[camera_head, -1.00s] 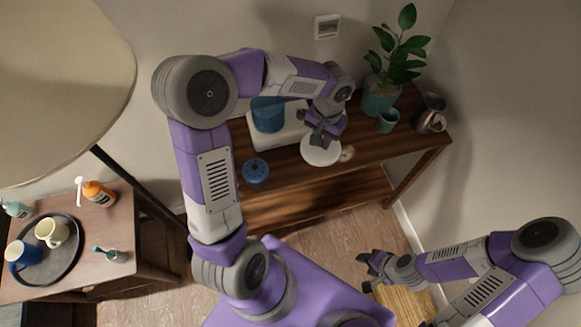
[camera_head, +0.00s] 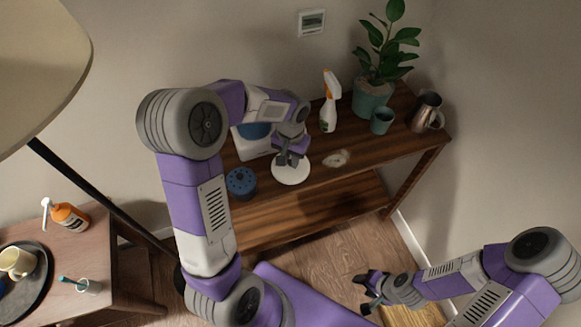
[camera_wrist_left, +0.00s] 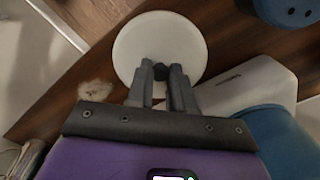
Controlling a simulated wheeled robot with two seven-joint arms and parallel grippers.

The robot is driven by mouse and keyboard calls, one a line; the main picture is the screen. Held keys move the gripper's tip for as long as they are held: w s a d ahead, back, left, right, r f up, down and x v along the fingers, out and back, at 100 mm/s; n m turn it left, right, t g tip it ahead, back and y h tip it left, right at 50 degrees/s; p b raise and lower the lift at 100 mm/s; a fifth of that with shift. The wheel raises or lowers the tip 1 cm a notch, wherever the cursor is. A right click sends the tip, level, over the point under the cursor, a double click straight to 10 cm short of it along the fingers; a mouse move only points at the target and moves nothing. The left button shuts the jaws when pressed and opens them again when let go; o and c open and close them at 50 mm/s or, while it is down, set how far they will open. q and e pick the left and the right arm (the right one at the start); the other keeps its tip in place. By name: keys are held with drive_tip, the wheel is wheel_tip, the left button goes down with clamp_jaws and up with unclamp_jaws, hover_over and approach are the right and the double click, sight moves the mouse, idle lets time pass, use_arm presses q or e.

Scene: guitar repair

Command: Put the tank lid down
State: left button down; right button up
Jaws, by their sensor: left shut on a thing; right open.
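The tank lid is a round white disc (camera_head: 291,171) at the front part of the dark wooden console table in the head view. My left gripper (camera_head: 289,160) is above it, shut on it. Whether the lid touches the tabletop is hard to tell. A white appliance with a blue tank (camera_head: 252,138) stands behind the arm, partly hidden. My right gripper (camera_head: 369,290) is open and empty, low at the right, away from the table.
On the wooden table (camera_head: 330,184) are a blue holed holder (camera_head: 241,182), a small pale patch (camera_head: 336,158), a spray bottle (camera_head: 329,103), a green cup (camera_head: 382,120), a potted plant (camera_head: 373,98) and a metal jug (camera_head: 426,112). A side table (camera_head: 105,255) stands left.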

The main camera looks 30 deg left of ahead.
sight(290, 161)
use_arm(q)
drive_tip(key=shift+f+b, duration=0.5)
drive_tip(key=shift+f, duration=1.4)
drive_tip(key=shift+f, duration=0.2)
drive_tip(key=c, duration=1)
unclamp_jaws()
drive_tip(key=shift+r, duration=0.1)
drive_tip(key=shift+r, duration=0.3)
wheel_tip(290, 161, up, 12)
drive_tip(key=p, duration=0.3)
drive_tip(key=shift+f+p, duration=0.15)
drive_tip(key=shift+p, duration=0.2)
